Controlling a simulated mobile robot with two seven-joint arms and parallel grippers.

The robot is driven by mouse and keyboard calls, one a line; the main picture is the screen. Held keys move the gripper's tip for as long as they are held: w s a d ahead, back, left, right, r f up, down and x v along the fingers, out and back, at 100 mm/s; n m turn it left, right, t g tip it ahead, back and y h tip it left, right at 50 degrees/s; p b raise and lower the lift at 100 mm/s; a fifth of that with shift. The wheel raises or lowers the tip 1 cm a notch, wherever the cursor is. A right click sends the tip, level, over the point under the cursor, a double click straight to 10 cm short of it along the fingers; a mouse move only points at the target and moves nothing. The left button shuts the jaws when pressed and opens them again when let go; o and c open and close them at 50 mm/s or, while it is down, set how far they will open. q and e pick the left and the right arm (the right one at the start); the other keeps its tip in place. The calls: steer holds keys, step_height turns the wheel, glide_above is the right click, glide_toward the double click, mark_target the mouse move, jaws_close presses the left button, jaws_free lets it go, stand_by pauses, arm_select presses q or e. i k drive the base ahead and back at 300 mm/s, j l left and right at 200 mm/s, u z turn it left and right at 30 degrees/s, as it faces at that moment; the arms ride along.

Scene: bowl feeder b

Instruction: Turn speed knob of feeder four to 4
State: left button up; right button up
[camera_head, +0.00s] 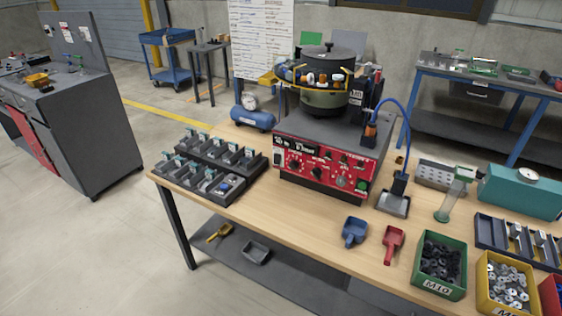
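A bowl feeder stands on the wooden table (262,204). Its grey base box (330,135) has a red front panel (305,182) facing me. The panel carries several small dark knobs, among them one at the left (295,164) and one near the middle (317,171). A green button (362,187) sits at its lower right. The lettering and dial marks are too small to read, so I cannot tell the speed knob or its setting. The dark bowl (322,100) sits on top. Neither of my grippers is in view.
Dark racks of small parts (213,168) stand left of the feeder. A blue scoop (354,232), a red scoop (393,243) and a green bin (440,265) lie to its front right. A blue hose (405,125) arches at its right. The tabletop before the panel is clear.

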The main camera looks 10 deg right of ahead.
mark_target(293, 165)
steer(key=i+j, duration=0.25)
steer(key=i+j+z, duration=0.1)
steer(key=i+j, duration=0.15)
steer(key=j, duration=0.25)
steer(key=i+j, duration=0.25)
steer(key=i+j+z, duration=0.1)
steer(key=i+j, duration=0.15)
steer(key=j, duration=0.25)
